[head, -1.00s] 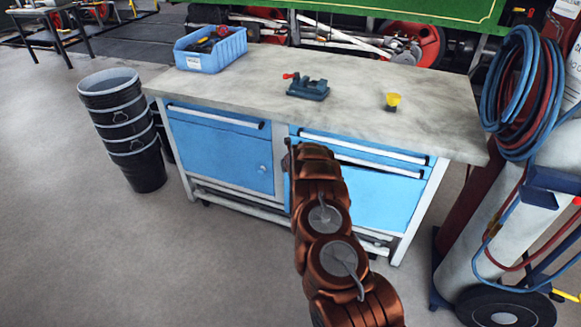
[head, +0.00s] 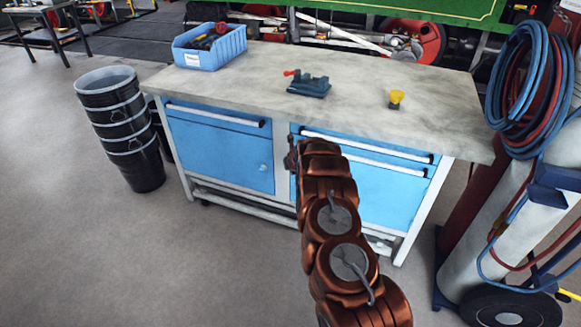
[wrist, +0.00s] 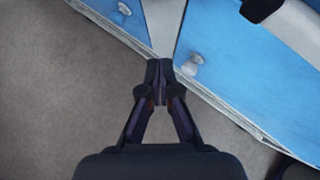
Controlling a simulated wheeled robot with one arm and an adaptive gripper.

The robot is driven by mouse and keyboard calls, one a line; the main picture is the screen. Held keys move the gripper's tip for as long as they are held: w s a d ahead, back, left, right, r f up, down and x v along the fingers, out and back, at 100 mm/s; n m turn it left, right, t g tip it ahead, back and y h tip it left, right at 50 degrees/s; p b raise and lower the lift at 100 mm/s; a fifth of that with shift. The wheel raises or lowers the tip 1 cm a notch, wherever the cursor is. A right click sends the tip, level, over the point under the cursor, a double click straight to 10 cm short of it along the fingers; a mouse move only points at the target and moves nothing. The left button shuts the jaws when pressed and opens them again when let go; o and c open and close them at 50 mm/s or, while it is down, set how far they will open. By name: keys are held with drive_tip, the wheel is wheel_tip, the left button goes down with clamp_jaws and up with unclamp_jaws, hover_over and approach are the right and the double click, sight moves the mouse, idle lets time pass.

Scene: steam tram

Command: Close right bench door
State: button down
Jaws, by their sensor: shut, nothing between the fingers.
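The workbench (head: 440,110) has a grey top and blue fronts. Its right bench door (head: 385,195) is the blue panel below the drawers on the right; my arm covers its left part in the head view. In the wrist view the right door (wrist: 250,75) has a small pale knob (wrist: 193,63) near its left edge. It looks nearly flush with the frame; I cannot tell whether a small gap remains. My gripper (wrist: 159,72) is shut and empty, its tips beside the door's lower left corner, just below the knob. Contact is unclear. In the head view my arm mostly hides it.
The left door (head: 225,160) looks shut. A blue bin (head: 210,55), a small vise (head: 309,86) and a yellow item (head: 396,98) stand on top. Stacked black buckets (head: 125,140) are left; a gas cylinder trolley (head: 500,220) with hoses is right. Floor in front is clear.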

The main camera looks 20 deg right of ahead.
drive_tip(key=s+a+r+b, duration=0.5)
drive_tip(key=s+a+r, duration=0.1)
drive_tip(key=s+r, duration=0.1)
drive_tip(key=shift+s, duration=0.55)
idle(0.5)
drive_tip(key=shift+a+r, duration=0.1)
